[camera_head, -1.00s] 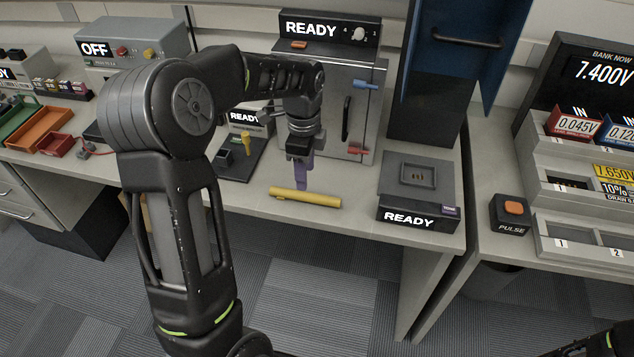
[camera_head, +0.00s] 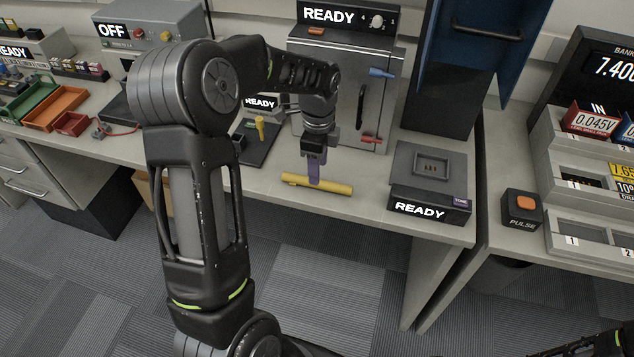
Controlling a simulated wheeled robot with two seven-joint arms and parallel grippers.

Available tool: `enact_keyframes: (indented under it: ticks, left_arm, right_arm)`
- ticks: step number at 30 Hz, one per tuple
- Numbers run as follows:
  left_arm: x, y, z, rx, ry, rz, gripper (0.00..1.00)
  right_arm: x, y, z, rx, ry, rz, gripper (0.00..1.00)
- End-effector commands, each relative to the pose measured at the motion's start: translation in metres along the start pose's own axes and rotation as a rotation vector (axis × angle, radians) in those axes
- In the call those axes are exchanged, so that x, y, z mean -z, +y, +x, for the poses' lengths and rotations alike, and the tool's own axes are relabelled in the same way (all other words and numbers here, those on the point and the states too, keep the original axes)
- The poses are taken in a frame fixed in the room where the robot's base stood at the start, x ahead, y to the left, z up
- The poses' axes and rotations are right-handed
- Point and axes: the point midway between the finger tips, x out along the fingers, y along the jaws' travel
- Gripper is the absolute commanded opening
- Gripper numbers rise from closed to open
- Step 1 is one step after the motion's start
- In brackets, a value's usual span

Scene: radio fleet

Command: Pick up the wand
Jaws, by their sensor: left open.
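A yellow rod, which looks like the wand (camera_head: 335,187), lies flat on the grey bench near its front edge, in front of the grey cabinet. My left gripper (camera_head: 315,183) points down over the rod's middle, with its purple fingers overlapping the rod in the picture. It is open. The fingers are seen nearly edge-on, so I cannot tell whether they straddle or touch the rod. My right gripper is not in view; a piece of my right arm shows at the lower right corner.
A grey cabinet (camera_head: 347,110) marked READY stands behind the rod. A dark stand with a small yellow-handled tool (camera_head: 260,128) is to the left. A dark READY box (camera_head: 429,180) is to the right. The PULSE button box (camera_head: 522,208) sits on the neighbouring bench.

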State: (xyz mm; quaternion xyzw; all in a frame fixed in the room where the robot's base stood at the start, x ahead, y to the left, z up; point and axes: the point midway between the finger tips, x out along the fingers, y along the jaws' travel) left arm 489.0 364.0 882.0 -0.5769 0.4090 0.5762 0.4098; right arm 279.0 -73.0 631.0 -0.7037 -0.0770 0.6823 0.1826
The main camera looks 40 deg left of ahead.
Motion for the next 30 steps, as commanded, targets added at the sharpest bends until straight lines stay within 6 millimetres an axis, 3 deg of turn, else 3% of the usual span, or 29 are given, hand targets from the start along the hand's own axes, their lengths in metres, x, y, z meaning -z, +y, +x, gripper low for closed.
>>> enact_keyframes:
  ticks: [12,30]
  left_arm:
    - [-0.003,0.000,0.048,-0.003,-0.001,0.000,0.48]
    - [-0.003,0.000,0.049,-0.001,0.000,0.000,0.48]
  right_arm:
    - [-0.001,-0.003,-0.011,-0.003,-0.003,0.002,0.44]
    - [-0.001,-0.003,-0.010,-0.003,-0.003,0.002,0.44]
